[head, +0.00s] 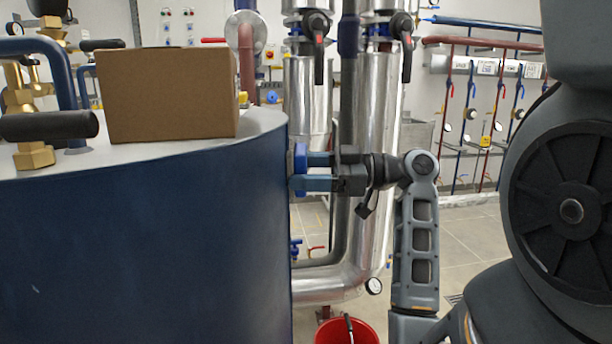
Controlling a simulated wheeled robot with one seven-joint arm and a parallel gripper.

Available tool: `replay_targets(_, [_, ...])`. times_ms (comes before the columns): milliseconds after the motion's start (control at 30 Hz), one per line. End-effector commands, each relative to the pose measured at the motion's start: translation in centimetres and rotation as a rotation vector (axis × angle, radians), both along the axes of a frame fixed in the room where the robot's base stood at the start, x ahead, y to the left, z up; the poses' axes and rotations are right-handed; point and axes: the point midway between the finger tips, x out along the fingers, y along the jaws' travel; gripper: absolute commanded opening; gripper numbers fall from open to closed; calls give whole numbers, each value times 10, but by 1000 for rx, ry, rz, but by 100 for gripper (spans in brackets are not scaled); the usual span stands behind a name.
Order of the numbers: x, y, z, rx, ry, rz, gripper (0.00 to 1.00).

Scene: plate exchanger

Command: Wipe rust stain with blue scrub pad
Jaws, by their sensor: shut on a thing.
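My gripper (318,172) is in the middle of the head view, pointing left, with its fingers shut on a blue scrub pad (300,160). The pad is at the right edge of the large dark blue tank (150,260). It looks close to or against the tank's curved side, but I cannot tell whether it touches. No rust stain shows on the visible part of the tank; the surface around the pad is turned away from the view.
A brown cardboard box (168,95) sits on the tank's light top, beside brass valves with black handles (48,127). Silver insulated pipes (375,220) stand behind my gripper. A red bucket (346,331) is on the floor below.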

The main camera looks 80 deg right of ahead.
Motion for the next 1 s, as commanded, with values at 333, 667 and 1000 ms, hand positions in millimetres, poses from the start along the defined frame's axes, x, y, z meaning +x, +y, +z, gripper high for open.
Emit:
replay_targets(333, [7, -25, -1, 0, 1, 4, 41])
replay_targets(667, [7, -36, -1, 0, 1, 2, 41])
replay_targets(1000, [2, -18, -1, 1, 1, 2, 41])
